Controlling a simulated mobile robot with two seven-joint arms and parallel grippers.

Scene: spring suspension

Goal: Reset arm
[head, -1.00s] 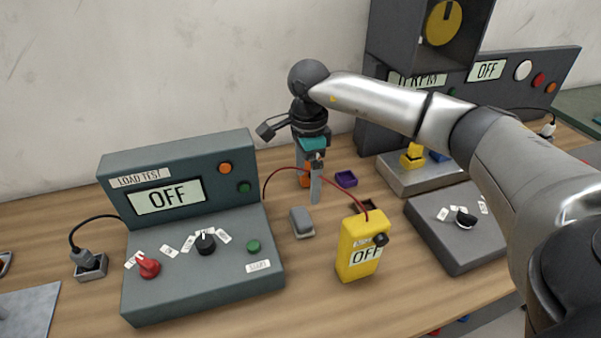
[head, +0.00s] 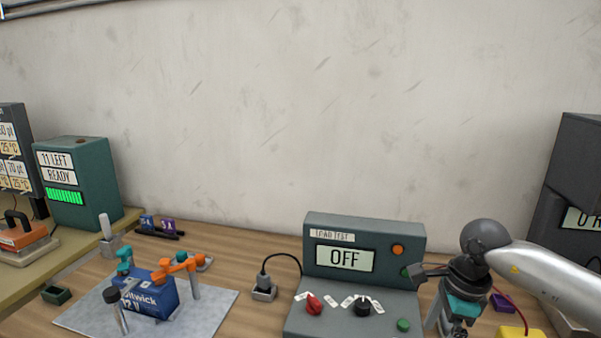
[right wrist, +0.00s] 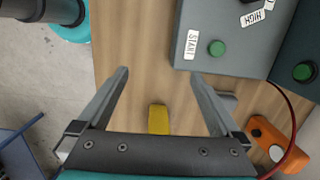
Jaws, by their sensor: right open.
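My right arm comes in from the right of the head view, with its gripper (head: 456,322) just right of the load test box, low in the picture. In the right wrist view the same gripper (right wrist: 160,78) has its two fingers wide apart with nothing between the tips. Below the fingers, the wooden bench top shows. Part of a yellow meter (right wrist: 158,118) shows past the gripper's palm edge; its top also shows at the bottom edge of the head view (head: 520,332). My left gripper is in neither view.
The load test box (head: 350,270) reads OFF, with a plugged socket block (head: 264,289) beside it. To the left, a blue battery (head: 150,298) sits among orange and teal clamps on a grey mat (head: 215,302). A green READY box (head: 75,185) stands farther left.

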